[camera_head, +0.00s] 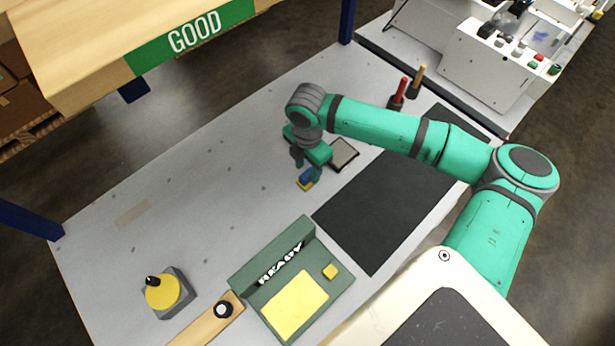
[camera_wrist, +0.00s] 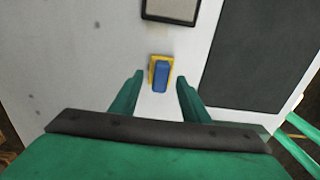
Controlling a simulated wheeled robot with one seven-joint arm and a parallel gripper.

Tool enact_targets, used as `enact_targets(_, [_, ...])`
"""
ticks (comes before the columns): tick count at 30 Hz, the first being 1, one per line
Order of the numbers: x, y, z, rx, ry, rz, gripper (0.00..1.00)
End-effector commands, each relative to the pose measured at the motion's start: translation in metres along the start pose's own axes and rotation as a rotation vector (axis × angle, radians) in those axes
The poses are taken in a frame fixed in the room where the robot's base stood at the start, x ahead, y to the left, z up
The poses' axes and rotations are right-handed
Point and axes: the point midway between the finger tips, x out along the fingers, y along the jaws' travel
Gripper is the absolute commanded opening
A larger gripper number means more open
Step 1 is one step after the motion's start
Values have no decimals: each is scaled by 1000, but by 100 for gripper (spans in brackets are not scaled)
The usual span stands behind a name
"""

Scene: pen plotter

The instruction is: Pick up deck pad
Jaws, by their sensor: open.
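A small blue block (camera_wrist: 162,78) lies on a slightly larger yellow piece (camera_wrist: 161,57) on the grey table; no label shows that it is the deck pad. In the head view the blue block (camera_head: 306,177) and yellow piece (camera_head: 304,186) sit just below my gripper (camera_head: 308,171). My gripper (camera_wrist: 160,76) is open, pointing down, with its fingers on either side of the blue block in the wrist view. I see gaps on both sides and no contact. The exact height of the fingertips above the table is unclear.
A dark-framed grey plate (camera_head: 344,153) lies close behind the block, and a large black mat (camera_head: 385,215) lies to its right. A green READY fixture (camera_head: 255,270) stands in front. Red and tan upright pieces stand behind. The table's left is mostly clear.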

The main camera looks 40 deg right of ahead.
Motion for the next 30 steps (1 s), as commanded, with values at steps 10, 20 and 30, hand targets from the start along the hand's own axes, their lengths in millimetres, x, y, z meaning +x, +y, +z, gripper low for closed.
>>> enact_targets(10, [29, -2, 0, 1, 0, 0, 42])
enact_targets(20, [29, -1, 0, 1, 0, 0, 2])
enact_targets(30, [28, -1, 0, 1, 0, 1, 0])
